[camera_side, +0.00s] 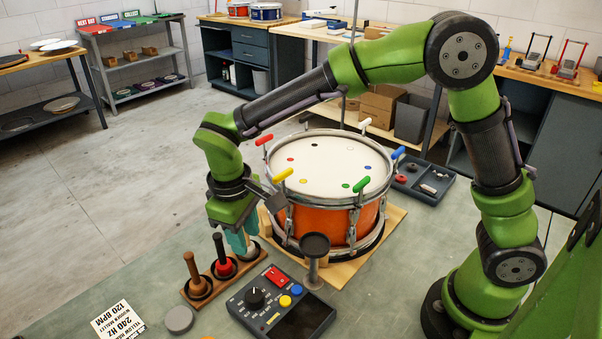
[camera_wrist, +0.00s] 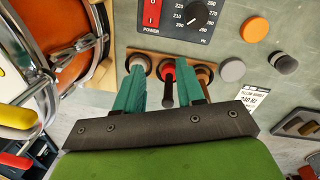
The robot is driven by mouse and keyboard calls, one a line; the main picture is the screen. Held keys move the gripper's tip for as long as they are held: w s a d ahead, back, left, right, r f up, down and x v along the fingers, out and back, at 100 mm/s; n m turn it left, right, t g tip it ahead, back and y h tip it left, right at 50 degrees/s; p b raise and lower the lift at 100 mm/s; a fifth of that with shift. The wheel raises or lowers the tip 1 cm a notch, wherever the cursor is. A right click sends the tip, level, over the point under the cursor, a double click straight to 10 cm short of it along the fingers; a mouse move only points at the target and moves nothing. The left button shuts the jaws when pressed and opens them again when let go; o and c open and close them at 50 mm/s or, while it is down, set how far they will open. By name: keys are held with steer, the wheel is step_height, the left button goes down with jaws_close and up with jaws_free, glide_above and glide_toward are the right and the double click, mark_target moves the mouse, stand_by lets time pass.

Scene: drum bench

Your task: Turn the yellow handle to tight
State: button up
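An orange drum (camera_side: 325,215) with a white head stands on a wooden board, with coloured handles around its rim. The yellow handle (camera_side: 283,174) is at the near left of the rim, above a matching yellow dot. It also shows at the left edge of the wrist view (camera_wrist: 14,113), partly cut off. My gripper (camera_side: 240,240) is low, left of the drum and apart from the yellow handle, over the mallet rack.
The mallet rack (camera_side: 205,290) holds upright mallets; my gripper hides part of it. A control box (camera_side: 285,305) with dial and red power switch and a dark round-topped stand (camera_side: 315,245) are in front of the drum. A card (camera_side: 118,320) names the yellow handle, 240 Hz, wooden mallet, 120 BPM.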

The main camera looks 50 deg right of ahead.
mark_target(283, 172)
steer(key=d+r+n+y, duration=0.1)
steer(key=d+r+n, duration=0.55)
steer(key=r, duration=0.55)
steer(key=d+r+n, duration=0.5)
steer(key=r+n, duration=0.3)
steer(key=r, duration=0.3)
steer(key=f, duration=1.1)
steer(key=w+f, duration=0.1)
steer(key=f, duration=0.4)
steer(key=shift+a+f, duration=0.1)
steer(key=shift+f, duration=0.15)
jaws_close()
